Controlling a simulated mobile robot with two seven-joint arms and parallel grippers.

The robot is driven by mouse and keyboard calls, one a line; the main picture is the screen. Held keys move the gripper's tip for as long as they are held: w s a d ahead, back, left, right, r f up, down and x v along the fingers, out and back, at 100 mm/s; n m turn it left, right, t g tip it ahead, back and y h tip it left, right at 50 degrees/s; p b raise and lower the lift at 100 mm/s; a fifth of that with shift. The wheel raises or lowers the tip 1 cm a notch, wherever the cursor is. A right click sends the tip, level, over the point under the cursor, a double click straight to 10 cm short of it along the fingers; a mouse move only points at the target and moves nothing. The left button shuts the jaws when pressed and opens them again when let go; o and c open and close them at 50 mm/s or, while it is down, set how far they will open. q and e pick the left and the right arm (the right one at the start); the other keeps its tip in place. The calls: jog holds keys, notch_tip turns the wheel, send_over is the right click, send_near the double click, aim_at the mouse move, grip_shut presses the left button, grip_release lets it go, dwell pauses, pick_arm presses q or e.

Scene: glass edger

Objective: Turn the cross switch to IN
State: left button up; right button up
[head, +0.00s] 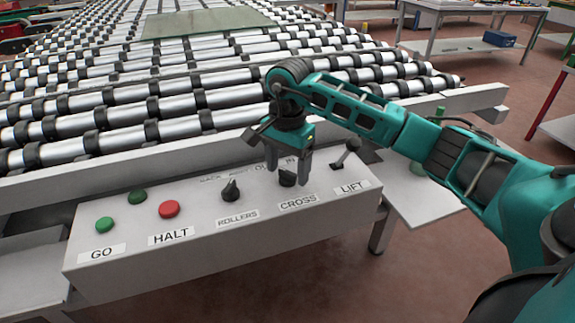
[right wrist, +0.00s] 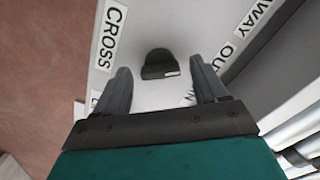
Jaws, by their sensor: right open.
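The cross switch is a dark knob (head: 288,179) on the grey control panel (head: 225,255), just above its CROSS label (head: 298,201). In the right wrist view the knob (right wrist: 158,62) shows a small white mark at its lower right. The OUT lettering (right wrist: 226,52) is up and right of it; the IN lettering is mostly hidden by my gripper. I cannot tell for sure which word the knob points to. My right gripper (head: 288,166) is open above the knob, its fingers on either side of it, with no clear contact. My left gripper is not in view.
The rollers knob (head: 231,190) is left of the cross switch and the lift lever (head: 346,153) is close on its right. A red HALT button (head: 169,209) and green GO button (head: 104,224) are farther left. A roller conveyor (head: 200,95) carrying a glass sheet (head: 205,22) lies behind.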

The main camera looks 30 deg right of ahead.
jog(key=shift+c, duration=0.2)
jog(key=c, duration=1)
